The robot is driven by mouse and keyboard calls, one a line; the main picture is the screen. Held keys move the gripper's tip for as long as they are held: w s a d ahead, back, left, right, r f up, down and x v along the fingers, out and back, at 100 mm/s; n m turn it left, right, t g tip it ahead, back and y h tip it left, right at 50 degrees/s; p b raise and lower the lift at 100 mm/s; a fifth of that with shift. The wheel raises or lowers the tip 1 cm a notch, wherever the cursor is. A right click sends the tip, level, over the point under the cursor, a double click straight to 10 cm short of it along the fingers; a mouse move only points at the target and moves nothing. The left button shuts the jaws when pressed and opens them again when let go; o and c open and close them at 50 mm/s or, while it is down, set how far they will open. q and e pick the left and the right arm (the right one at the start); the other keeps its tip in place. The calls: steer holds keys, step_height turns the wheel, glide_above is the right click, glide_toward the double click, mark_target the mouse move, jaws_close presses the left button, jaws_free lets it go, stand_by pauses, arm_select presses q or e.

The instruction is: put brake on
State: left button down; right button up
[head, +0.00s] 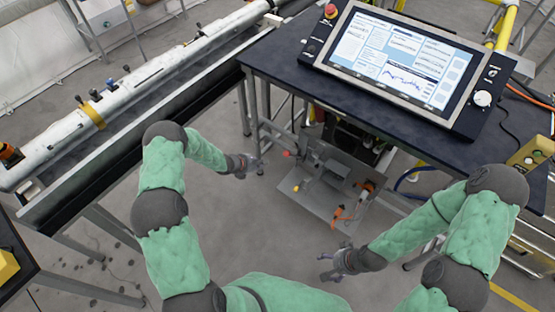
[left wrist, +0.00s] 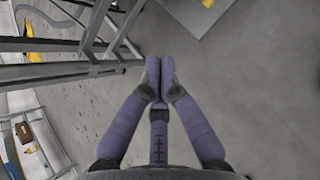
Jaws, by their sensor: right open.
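No part that I can clearly tell to be a brake shows. A grey metal plate (head: 322,202) low under the dark table carries a red knob, a small yellow part and orange-handled parts (head: 341,212). My left gripper (head: 256,166) hangs in the air left of this plate, holding nothing I can see. In the left wrist view its purple fingers (left wrist: 160,72) point over bare floor with tips close together.
The dark table (head: 285,58) bears a tilted screen panel (head: 398,62) with a red button (head: 330,11) and a white knob. A long white tube (head: 125,95) lies on a metal frame at left. Table legs and frame (left wrist: 60,72) stand near my left gripper. Grey floor is free between my arms.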

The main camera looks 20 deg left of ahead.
arm_select(q)
steer(key=w+d+f+b, duration=0.3)
steer(key=w+d+f, duration=0.2)
steer(key=w, duration=0.3)
steer(key=shift+w+d+f+b, duration=0.15)
steer(key=shift+d+b, duration=0.2)
steer(key=shift+d, duration=0.25)
arm_select(e)
step_height(320, 180, down, 4)
steer(key=shift+r, duration=0.15)
